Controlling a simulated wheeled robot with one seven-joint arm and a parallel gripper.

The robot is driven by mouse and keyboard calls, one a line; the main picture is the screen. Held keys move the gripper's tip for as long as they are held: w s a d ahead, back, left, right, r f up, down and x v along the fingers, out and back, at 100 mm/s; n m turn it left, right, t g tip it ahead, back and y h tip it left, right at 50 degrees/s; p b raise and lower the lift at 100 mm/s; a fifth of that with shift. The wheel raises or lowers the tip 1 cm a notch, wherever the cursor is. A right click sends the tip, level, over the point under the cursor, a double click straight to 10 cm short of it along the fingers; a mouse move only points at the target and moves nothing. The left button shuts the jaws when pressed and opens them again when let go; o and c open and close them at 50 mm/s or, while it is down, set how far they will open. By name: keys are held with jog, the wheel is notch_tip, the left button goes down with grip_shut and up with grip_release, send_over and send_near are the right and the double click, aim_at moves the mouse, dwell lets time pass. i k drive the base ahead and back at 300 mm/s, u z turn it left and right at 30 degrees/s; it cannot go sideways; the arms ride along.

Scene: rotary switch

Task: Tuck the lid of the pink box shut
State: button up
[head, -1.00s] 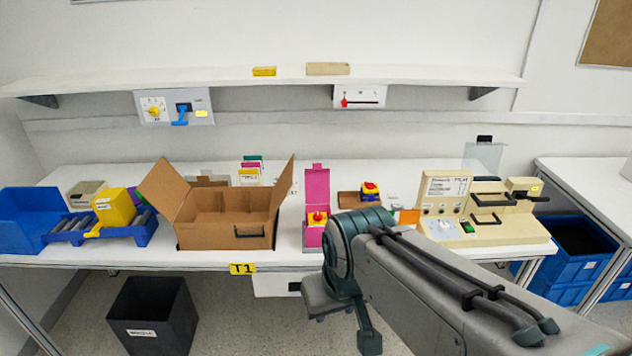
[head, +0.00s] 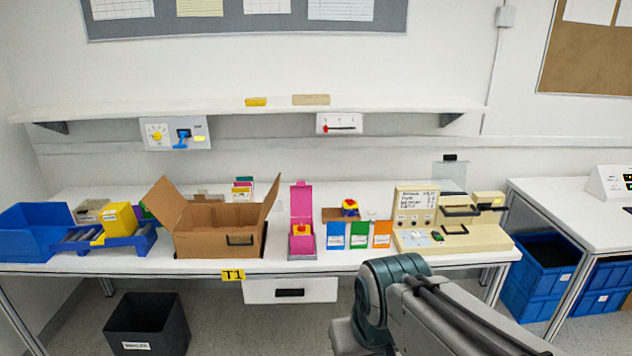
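The pink box (head: 302,244) stands upright near the front edge of the white table, right of the open cardboard box. Its pink lid (head: 301,197) stands up at the back, so the box is open. A red and yellow item (head: 302,230) shows inside or at its front. My arm reaches in from the lower right, below and right of the pink box and apart from it. My gripper's fingertips cannot be made out in this view.
The open cardboard box (head: 218,244) stands close on the left. Blue, green and orange packets (head: 359,235) and a cream machine (head: 452,235) are on the right. A drawer (head: 290,291) hangs under the table edge. A dark bin (head: 147,325) stands on the floor.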

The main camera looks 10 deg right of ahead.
aim_at(302, 195)
jog(key=z, duration=0.35)
jog(key=i, duration=1.55)
jog(key=u, duration=0.5)
jog(key=k, duration=0.45)
jog(key=u, duration=0.45)
jog(key=i, duration=1.25)
jog(key=z, duration=0.35)
